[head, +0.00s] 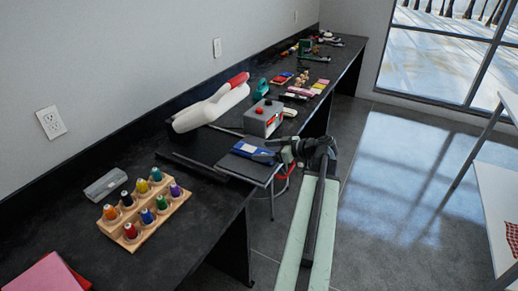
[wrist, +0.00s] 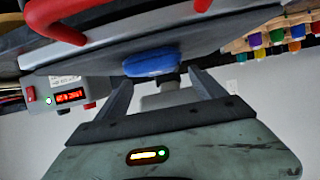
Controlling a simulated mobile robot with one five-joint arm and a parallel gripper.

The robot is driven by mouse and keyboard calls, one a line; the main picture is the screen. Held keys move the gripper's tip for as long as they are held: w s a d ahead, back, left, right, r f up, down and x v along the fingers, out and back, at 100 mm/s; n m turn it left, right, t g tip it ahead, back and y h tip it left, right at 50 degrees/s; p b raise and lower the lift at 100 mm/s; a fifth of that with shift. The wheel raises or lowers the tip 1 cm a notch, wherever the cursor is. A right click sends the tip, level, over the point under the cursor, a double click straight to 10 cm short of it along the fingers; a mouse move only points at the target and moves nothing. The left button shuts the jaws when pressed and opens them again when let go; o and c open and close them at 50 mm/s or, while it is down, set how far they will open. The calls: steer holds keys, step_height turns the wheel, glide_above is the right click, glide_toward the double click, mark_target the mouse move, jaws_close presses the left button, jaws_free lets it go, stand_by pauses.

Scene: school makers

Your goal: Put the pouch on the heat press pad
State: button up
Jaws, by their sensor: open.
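The blue pouch (head: 250,151) lies on a dark grey flat surface (head: 256,173) at the bench's front edge. It also shows in the wrist view (wrist: 151,62), just beyond and between my fingertips. My gripper (head: 267,153) is open and empty at the pouch's right end. In the wrist view (wrist: 162,78) the fingers are apart, with no clear contact. A white heat press (head: 211,108) with a red handle stands behind the pouch. A dark slab (head: 203,146) lies in front of it; I cannot tell whether this is the pad.
A grey control box (head: 263,118) with a red display stands behind the pouch. A wooden rack (head: 146,214) of coloured spools is at the left. Red tubing (head: 286,172) runs near the surface's right edge. Small items crowd the far bench; open floor (head: 400,200) lies right.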

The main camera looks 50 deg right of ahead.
steer(key=p+v, duration=0.2)
steer(key=v, duration=0.6)
steer(key=shift+s, duration=0.3)
steer(key=shift+d+r, duration=0.15)
